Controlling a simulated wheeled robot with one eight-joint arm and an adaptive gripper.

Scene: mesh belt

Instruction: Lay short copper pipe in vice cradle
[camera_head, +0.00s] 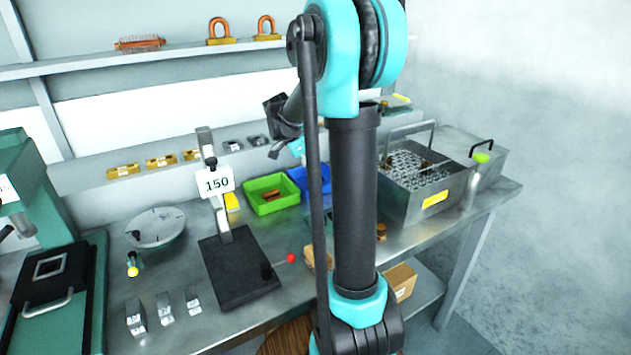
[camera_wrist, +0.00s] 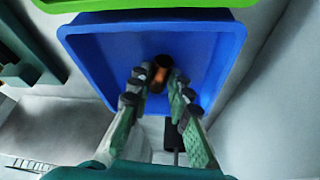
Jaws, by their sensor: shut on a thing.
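In the wrist view, my gripper (camera_wrist: 155,88) reaches into the blue bin (camera_wrist: 215,45) with its fingers closed around a short copper pipe (camera_wrist: 160,72). The pipe shows as a small orange-brown cylinder with a dark open end, still within the bin's outline; whether it touches the floor cannot be told. In the head view the blue bin (camera_head: 325,187) is partly covered by my arm, and the pipe and fingertips are hidden. I cannot pick out the vice cradle with certainty in either view.
A green bin (camera_head: 260,207) with brown pieces sits left of the blue one. A black-based stand with a "150" sign (camera_head: 216,184) is in front. A metal basket tank (camera_head: 440,200) stands right. A round grey dish (camera_head: 155,226) and small metal blocks (camera_head: 165,307) are left.

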